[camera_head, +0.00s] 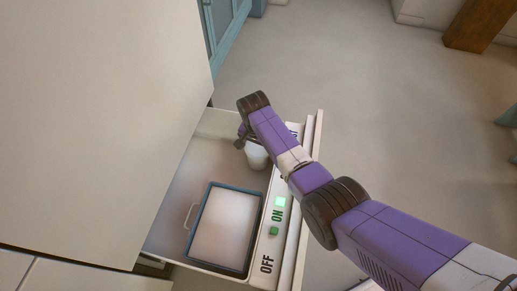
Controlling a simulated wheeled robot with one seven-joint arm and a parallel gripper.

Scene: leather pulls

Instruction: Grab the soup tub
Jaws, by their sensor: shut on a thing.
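The soup tub appears to be the small white tub (257,156) in the far right part of an open drawer (170,205). Its upper part is partly covered by my arm's end. My gripper (241,143) is at the tub's upper left side, a dark shape against the pale drawer. It is shut on the tub, though the fingers are small and their exact contact is hard to make out. I cannot tell whether the tub touches the drawer floor.
A blue-rimmed rectangular tray (222,228) with a pale inside lies in the drawer, nearer than the tub. A large pale cabinet panel (95,110) stands at left. Open floor lies beyond.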

